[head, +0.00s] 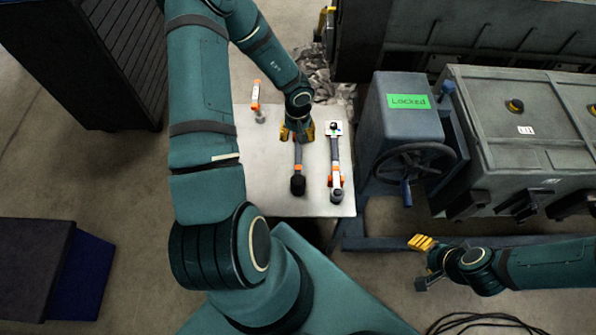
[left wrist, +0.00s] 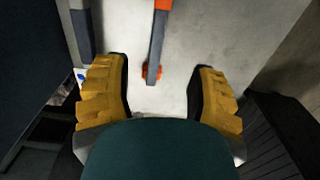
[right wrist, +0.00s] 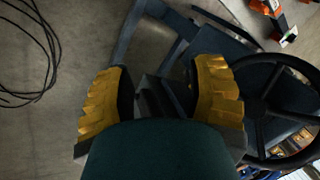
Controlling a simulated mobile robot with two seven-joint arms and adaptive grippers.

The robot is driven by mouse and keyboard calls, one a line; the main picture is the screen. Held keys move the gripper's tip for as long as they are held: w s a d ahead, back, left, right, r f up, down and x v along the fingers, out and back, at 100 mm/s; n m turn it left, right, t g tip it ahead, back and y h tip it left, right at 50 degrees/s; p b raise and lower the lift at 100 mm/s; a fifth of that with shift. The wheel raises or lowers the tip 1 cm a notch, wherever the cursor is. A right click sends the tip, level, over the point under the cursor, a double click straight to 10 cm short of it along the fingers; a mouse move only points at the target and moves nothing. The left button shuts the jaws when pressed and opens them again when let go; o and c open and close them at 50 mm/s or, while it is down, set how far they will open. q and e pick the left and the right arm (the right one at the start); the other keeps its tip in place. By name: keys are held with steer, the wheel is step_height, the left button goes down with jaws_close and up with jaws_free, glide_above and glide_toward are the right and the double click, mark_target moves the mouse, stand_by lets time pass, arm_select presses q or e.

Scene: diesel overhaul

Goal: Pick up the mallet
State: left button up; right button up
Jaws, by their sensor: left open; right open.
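The mallet, with a black head (head: 298,186), an orange band and a dark grey handle, lies on the pale table (head: 270,200), its head toward me. My left gripper (head: 297,132) is open over the far end of the handle. In the left wrist view the handle (left wrist: 158,42) runs up between the open left fingers (left wrist: 162,85); its orange end shows there and the head is out of frame. I cannot tell the height gap. My right gripper (head: 422,263) is open and empty, away from the table; its fingers (right wrist: 160,90) also show in the right wrist view.
A long tool with orange bands (head: 335,165) lies right of the mallet, close by. A grey machine with a handwheel (head: 412,164) and a green "Locked" sign (head: 408,102) stands right of the table.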

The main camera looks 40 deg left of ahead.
arm_select(q)
steer(key=b, duration=0.2)
glide_above(298, 155)
step_height(298, 155, down, 7)
steer(key=shift+s+d+r, duration=0.15)
steer(key=shift+r, duration=0.05)
steer(key=shift+w+f+b, duration=0.15)
steer(key=shift+f+b, duration=0.55)
steer(key=shift+f, duration=0.9)
steer(key=shift+w+f+b, duration=0.1)
steer(key=shift+f+b, duration=0.55)
steer(key=shift+f, duration=0.9)
jaws_close()
